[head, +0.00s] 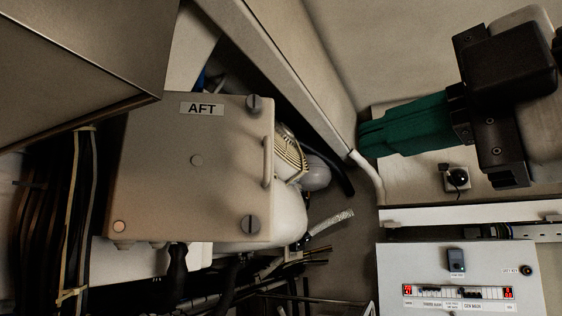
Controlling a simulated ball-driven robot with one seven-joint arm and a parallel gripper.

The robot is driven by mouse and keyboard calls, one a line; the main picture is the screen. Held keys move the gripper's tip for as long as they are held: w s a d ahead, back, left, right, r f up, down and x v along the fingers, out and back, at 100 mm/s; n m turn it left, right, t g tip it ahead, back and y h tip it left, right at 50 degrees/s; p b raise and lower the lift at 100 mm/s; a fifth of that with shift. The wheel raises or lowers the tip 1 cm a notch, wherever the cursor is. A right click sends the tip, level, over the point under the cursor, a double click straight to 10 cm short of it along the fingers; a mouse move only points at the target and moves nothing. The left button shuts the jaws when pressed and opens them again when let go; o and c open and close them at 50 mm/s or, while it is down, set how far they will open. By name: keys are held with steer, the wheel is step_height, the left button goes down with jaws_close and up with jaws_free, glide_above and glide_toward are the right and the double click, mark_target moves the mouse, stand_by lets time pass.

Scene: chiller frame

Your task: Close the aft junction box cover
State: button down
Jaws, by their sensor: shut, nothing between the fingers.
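The aft junction box cover (190,190) is a beige-grey plate at the left, labelled AFT. It faces me, with a bar handle (267,162) along its right edge and two dark slotted knobs (253,103) at its right corners. It lies over the box front. I cannot tell from this angle whether it sits fully flush. My gripper (364,139) has green fingers, shut and empty, pointing left. In the picture it is right of the handle, apart from the cover.
A large grey panel (80,50) overhangs the upper left, close to the cover. Black cables (40,220) run down the left. A motor-like unit (290,155) and pipes lie behind the box. A white control panel (460,275) with red displays stands lower right.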

steer(key=w+a+r+n+p, duration=0.1)
steer(key=w+a+n+p, duration=0.1)
steer(key=w+a, duration=0.5)
steer(key=shift+w+a+r+g+p, duration=0.25)
steer(key=shift+w+a+p, duration=0.2)
steer(key=shift+a, duration=0.85)
